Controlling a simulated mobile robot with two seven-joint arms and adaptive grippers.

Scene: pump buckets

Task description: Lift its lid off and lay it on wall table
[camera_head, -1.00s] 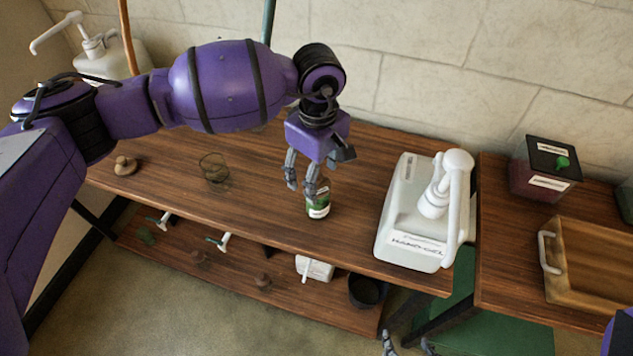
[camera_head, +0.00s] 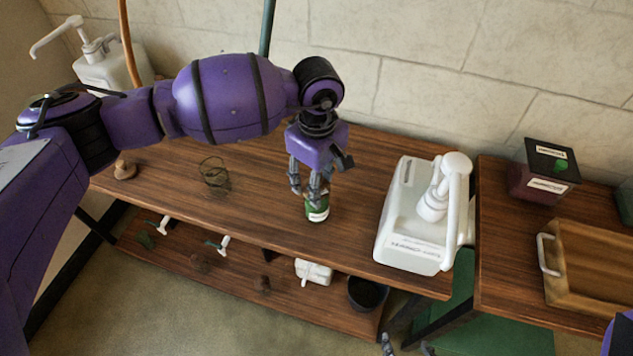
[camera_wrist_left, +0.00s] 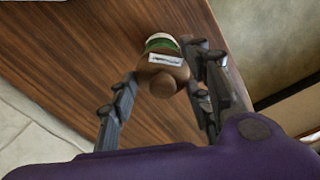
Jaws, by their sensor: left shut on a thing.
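The lid appears to be on the jar. My right gripper (camera_head: 407,346) shows only its fingertips at the bottom edge, apart and empty.
A large white pump bottle (camera_head: 410,220) stands to the right of the jar. A clear glass (camera_head: 214,173) and a small brown stopper-like object (camera_head: 124,168) are to the left. Bare tabletop lies between glass and jar. A wooden tray (camera_head: 590,265) sits on the right table.

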